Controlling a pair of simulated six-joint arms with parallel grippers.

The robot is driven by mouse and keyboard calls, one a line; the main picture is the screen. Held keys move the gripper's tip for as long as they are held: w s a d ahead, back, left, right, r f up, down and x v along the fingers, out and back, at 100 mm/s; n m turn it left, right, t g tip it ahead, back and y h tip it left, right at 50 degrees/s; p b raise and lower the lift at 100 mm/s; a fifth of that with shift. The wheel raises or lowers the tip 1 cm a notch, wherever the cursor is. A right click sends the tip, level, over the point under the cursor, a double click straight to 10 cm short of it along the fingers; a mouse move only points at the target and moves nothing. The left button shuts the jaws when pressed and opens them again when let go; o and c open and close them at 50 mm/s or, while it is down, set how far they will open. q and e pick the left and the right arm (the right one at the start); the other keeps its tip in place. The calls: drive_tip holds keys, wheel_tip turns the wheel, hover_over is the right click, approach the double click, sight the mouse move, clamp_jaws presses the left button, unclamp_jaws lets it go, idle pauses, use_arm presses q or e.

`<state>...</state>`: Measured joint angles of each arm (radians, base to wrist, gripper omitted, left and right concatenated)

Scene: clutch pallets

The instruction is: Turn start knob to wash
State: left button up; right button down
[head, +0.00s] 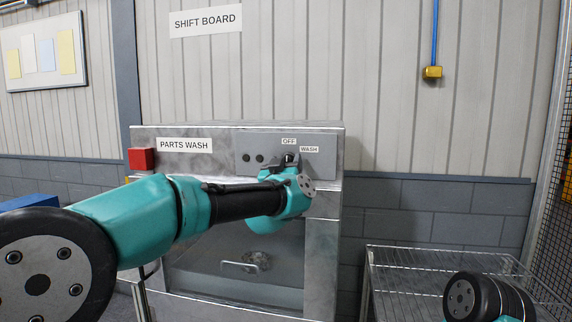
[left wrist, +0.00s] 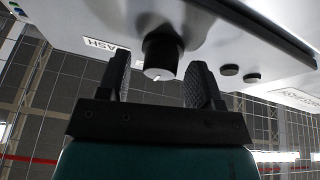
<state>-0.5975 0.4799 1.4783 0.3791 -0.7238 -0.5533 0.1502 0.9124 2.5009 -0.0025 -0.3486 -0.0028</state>
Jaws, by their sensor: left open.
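The start knob (left wrist: 160,57) is a dark round knob with a small white mark, on the grey control panel of the parts washer. In the head view, the OFF label (head: 289,141) is above the knob area and the WASH label (head: 309,149) is to its upper right. My left gripper (head: 290,161) is at the panel just below these labels, and it hides most of the knob there. In the left wrist view, the open fingers of my left gripper (left wrist: 161,72) stand on either side of the knob, with a visible gap at each side. My right gripper is out of view.
A red box (head: 141,159) sits at the washer's left edge. Two black buttons (head: 253,158) are left of the knob. The washer door has a handle (head: 240,267) below my left arm. A wire rack (head: 400,262) stands at the right, near my right arm.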

use_arm(q)
drive_tip(key=shift+c, duration=0.2)
drive_tip(key=c, duration=0.8)
drive_tip(key=shift+c, duration=0.2)
drive_tip(key=shift+m, duration=0.6)
drive_tip(key=m+g+h, duration=0.1)
drive_tip(key=m+h, duration=0.1)
drive_tip(key=m, duration=0.1)
drive_tip(key=m+h, duration=0.1)
drive_tip(key=m, duration=0.3)
drive_tip(key=shift+a+r+m+g+h, duration=0.1)
drive_tip(key=shift+m+g+h, duration=0.2)
drive_tip(key=shift+g+h, duration=0.1)
drive_tip(key=m+g+h, duration=0.1)
drive_tip(key=m, duration=0.2)
drive_tip(key=m+g+h, duration=0.1)
drive_tip(key=m, duration=0.3)
drive_tip(key=shift+g, duration=0.4)
drive_tip(key=shift+m, duration=0.3)
